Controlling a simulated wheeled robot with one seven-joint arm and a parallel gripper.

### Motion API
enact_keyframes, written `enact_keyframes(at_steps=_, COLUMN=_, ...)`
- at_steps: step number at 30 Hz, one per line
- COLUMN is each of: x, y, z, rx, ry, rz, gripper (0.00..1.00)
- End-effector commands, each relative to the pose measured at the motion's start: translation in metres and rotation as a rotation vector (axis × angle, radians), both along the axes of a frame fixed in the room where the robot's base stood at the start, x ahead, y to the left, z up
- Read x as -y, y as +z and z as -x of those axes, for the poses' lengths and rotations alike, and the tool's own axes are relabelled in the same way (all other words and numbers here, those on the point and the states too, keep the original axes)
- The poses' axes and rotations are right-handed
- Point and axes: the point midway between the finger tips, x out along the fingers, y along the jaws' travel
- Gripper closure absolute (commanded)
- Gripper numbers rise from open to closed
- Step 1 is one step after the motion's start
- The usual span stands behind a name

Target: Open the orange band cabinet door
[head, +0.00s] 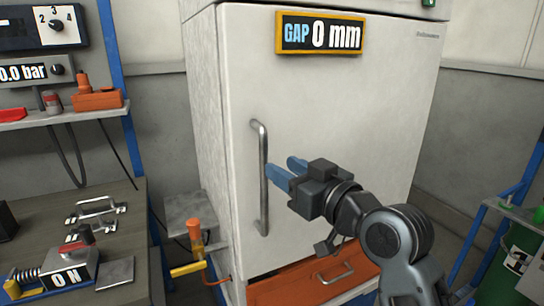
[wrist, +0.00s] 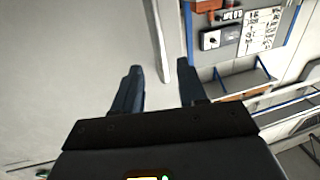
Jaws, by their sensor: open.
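The tall pale cabinet's door (head: 340,120) is closed flush, and a sign (head: 320,35) on it in an orange frame reads "GAP 0 mm". A vertical grey metal bar handle (head: 262,180) is at the door's left side. My gripper (head: 281,170) is open and empty, its blue fingers just right of the handle and pointing towards it. In the wrist view the handle (wrist: 157,40) appears between the two fingertips of my gripper (wrist: 160,82), lying ahead of them. I cannot tell whether a finger touches it.
An orange drawer (head: 320,278) with its own small handle is below the door. A grey bench (head: 125,285) with loose handles and an "ON" block (head: 62,274) stands at the left. An orange-topped device (head: 194,240) sits by the cabinet's lower left. A green bin (head: 515,255) is at the right.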

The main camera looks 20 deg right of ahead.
Motion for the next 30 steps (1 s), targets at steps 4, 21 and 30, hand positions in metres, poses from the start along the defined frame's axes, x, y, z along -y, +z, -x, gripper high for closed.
enact_keyframes(at_steps=4, x=-0.003, y=0.002, z=-0.013, rx=0.000, ry=0.002, rz=0.001, gripper=0.58)
enact_keyframes(at_steps=21, x=-0.016, y=0.001, z=-0.075, rx=0.001, ry=0.001, rz=0.001, gripper=0.58)
enact_keyframes(at_steps=30, x=-0.015, y=0.000, z=-0.076, rx=0.001, ry=0.001, rz=0.000, gripper=0.64)
